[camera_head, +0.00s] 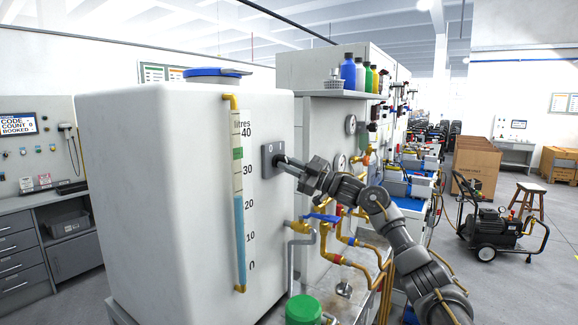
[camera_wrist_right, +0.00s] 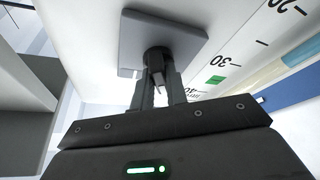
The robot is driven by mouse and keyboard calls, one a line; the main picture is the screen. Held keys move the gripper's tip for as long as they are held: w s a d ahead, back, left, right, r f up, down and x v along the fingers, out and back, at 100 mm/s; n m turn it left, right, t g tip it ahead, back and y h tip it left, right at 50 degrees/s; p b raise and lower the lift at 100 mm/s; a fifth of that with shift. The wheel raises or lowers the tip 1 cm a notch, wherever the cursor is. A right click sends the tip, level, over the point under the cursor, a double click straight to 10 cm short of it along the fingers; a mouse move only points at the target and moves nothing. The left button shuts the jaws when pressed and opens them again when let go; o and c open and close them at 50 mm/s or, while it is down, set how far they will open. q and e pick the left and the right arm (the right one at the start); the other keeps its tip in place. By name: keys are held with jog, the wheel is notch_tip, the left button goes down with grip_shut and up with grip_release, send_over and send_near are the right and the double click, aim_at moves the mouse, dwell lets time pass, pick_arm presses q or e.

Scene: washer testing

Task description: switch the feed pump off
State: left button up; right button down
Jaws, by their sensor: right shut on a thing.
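The feed pump switch is a grey square plate (camera_head: 268,163) on the right side of the white tank's front, beside the litre scale. A dark round knob (camera_wrist_right: 157,58) stands out from the middle of the plate in the right wrist view. My right gripper (camera_head: 281,161) reaches in from the right and is shut on the knob, with a finger on either side of it. In the right wrist view the fingers (camera_wrist_right: 158,90) run up to the knob and partly hide it. The knob's exact setting cannot be made out. My left gripper is not in view.
The white tank (camera_head: 150,190) fills the left middle. Its sight tube (camera_head: 239,220) shows blue liquid to a little above 20. Bottles stand on a shelf (camera_head: 345,95) above.

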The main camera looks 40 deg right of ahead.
jog(key=c, duration=1.4)
grip_release()
jog(key=b+v, duration=0.6)
jog(key=v, duration=0.4)
jog(key=shift+s+d+f, duration=0.2)
jog(key=shift+s, duration=0.1)
